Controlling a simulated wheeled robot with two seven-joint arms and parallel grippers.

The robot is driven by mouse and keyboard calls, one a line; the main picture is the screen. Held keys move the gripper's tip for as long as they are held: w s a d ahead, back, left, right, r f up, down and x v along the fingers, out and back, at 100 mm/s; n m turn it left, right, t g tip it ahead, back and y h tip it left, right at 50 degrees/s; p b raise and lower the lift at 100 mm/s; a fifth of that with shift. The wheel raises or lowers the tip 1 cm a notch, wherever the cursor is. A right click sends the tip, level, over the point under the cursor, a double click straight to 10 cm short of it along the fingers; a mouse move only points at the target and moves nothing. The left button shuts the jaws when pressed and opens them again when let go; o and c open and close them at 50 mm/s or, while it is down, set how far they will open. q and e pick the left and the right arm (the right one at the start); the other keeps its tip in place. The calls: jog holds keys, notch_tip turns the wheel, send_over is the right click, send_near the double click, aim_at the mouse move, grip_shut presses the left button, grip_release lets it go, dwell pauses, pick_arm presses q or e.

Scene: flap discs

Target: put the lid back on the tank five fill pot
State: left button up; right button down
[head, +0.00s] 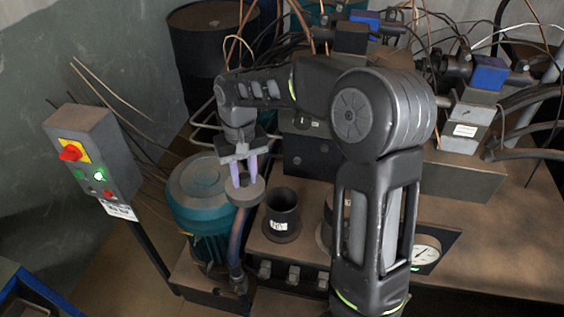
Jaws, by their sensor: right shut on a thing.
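My right gripper (246,181) is shut on a dark round lid (245,193). It holds the lid in the air, just left of an open fill pot. That fill pot (283,216) is a dark upright cylinder on a flange, with a white label too small to read surely. The lid is apart from the pot, and the pot's mouth is uncovered. A second pot (327,222) stands to the right, mostly hidden behind my right arm. My left gripper is out of view.
A teal motor (203,192) stands left of the pots, with a hose (236,245) beside it. A grey control box (95,160) with a red knob is at left. A round gauge (426,252) sits right of my arm. Cables and blue-topped valves crowd the back.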

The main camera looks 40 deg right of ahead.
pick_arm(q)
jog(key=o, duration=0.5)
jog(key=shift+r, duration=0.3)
pick_arm(e)
jog(key=s+d+r+m, duration=0.2)
jog(key=s+d+r, duration=0.1)
jog(key=s+d, duration=0.2)
jog(key=d, duration=0.2)
jog(key=shift+d+m, duration=0.3)
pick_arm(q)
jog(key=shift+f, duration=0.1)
pick_arm(e)
jog(key=shift+s, duration=0.1)
pick_arm(q)
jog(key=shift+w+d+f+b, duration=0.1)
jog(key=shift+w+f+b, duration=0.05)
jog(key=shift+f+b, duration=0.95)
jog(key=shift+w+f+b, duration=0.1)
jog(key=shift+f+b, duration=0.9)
jog(key=shift+b, duration=0.15)
pick_arm(e)
notch_tip(320, 180, down, 6)
jog(key=shift+f, duration=0.25)
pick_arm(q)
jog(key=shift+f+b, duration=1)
pick_arm(e)
jog(key=shift+f, duration=1.45)
jog(key=c, duration=1)
grip_release()
jog(key=shift+c, duration=0.2)
